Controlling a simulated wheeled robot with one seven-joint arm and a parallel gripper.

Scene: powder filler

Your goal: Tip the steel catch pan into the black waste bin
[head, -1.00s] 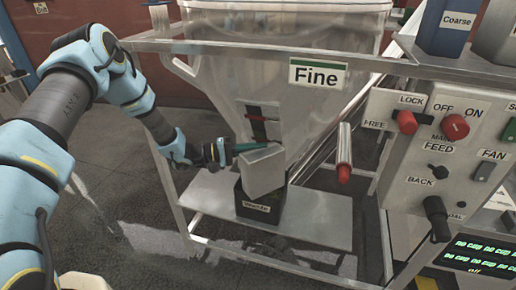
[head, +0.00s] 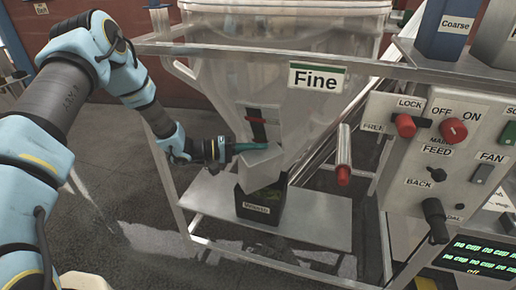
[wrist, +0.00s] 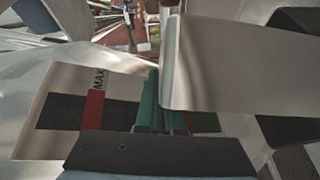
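The steel catch pan (head: 262,164) is a grey metal box held tilted above the black waste bin (head: 262,208). My gripper (head: 245,147) comes from the left with its teal fingers shut on the pan's upper edge. In the wrist view, the pan (wrist: 245,65) stretches right from between the teal fingers (wrist: 160,105). The bin stands upright on the lower steel shelf, with a white label on its front. Part of its opening shows below the pan, with something greenish inside. The pan's inside is hidden.
The clear hopper marked Fine (head: 285,100) is right behind and above the pan. A red-tipped handle (head: 343,172) sticks out to the right, near the control panel (head: 440,150). The steel shelf (head: 325,220) is bare right of the bin. Frame rails surround the area.

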